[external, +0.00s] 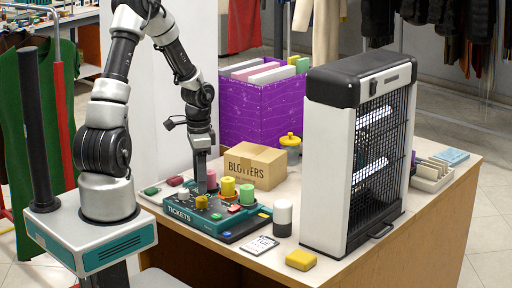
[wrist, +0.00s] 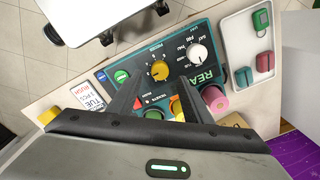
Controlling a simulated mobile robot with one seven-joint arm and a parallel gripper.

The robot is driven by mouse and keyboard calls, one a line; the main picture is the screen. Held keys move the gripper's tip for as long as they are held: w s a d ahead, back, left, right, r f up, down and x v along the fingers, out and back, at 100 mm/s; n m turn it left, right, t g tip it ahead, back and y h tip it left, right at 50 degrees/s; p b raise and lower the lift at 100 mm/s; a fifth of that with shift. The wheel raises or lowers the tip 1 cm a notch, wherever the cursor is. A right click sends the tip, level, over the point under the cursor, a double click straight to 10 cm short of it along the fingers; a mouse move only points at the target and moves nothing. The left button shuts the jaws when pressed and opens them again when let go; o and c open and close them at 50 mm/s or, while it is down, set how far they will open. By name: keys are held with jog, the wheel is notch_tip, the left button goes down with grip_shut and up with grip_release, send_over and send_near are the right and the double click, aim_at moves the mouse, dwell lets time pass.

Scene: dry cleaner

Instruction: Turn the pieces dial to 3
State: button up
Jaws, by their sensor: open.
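The ticket machine (external: 185,214) is a teal box with a dark top on the counter. In the wrist view its panel (wrist: 177,84) carries a yellow pieces dial (wrist: 159,70) and a white dial (wrist: 197,53) with weekday labels. The yellow dial's marks are too small to read, so I cannot tell its setting. My gripper (wrist: 160,90) is open and empty, its dark fingers spread either side of the yellow dial's near side. Contact is not clear. In the external view my gripper (external: 202,186) points down over the machine; the dial is hard to make out there.
Coloured spools (external: 247,194) and the blotters box (external: 254,166) stand close beside my gripper. A tall caged appliance (external: 330,170) blocks the right side.

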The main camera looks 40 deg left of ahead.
notch_tip(320, 180, up, 12)
jog(key=p, duration=0.1)
jog(key=shift+d+p, duration=0.15)
jog(key=shift+p, duration=0.15)
jog(key=shift+s+r, duration=0.1)
jog(key=shift+r, duration=0.05)
notch_tip(320, 180, up, 13)
jog(key=n+t+y+p, duration=0.1)
jog(key=n+t+p, duration=0.1)
jog(key=n+p, duration=0.1)
send_over(201, 199)
jog(key=s+d, duration=0.5)
jog(key=s+d+r+n+t+h+p, duration=0.1)
jog(key=s+d+r+n+t, duration=0.2)
jog(key=s+r, duration=0.4)
jog(key=shift+s+d+r+n+p, duration=0.35)
jog(key=shift+s+d, duration=0.2)
jog(key=shift+s, duration=0.2)
notch_tip(201, 199, down, 28)
jog(key=b, duration=2.8)
jog(key=shift+f+b, duration=0.2)
jog(key=shift+b, duration=0.1)
